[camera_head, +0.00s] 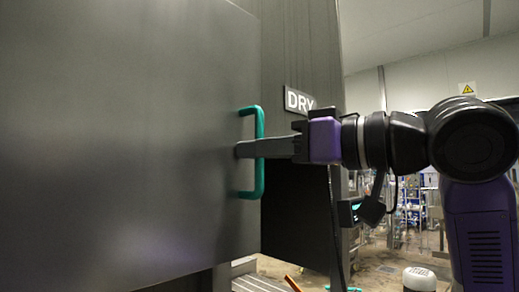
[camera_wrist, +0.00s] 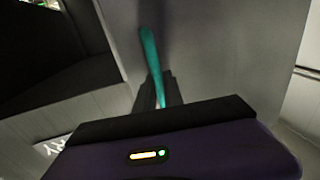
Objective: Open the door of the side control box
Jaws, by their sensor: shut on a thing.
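The control box door (camera_head: 120,130) is a large flat grey panel filling the left of the head view. A teal bar handle (camera_head: 259,183) stands upright near its right edge. My gripper (camera_head: 246,149) comes from the right and is shut on the middle of the handle. In the wrist view the teal handle (camera_wrist: 150,50) runs down between the fingers, and the grey door (camera_wrist: 235,45) lies behind it. A dark area (camera_head: 296,220) shows beside the door's right edge; I cannot tell how far the door stands open. The fingertips' far side is partly hidden.
A grey wall panel with a DRY sign (camera_head: 299,100) stands just behind my gripper. Shelving (camera_head: 420,200) and open floor lie at the back right. A white round-topped object (camera_head: 419,278) and an orange bar (camera_head: 292,284) are low in view.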

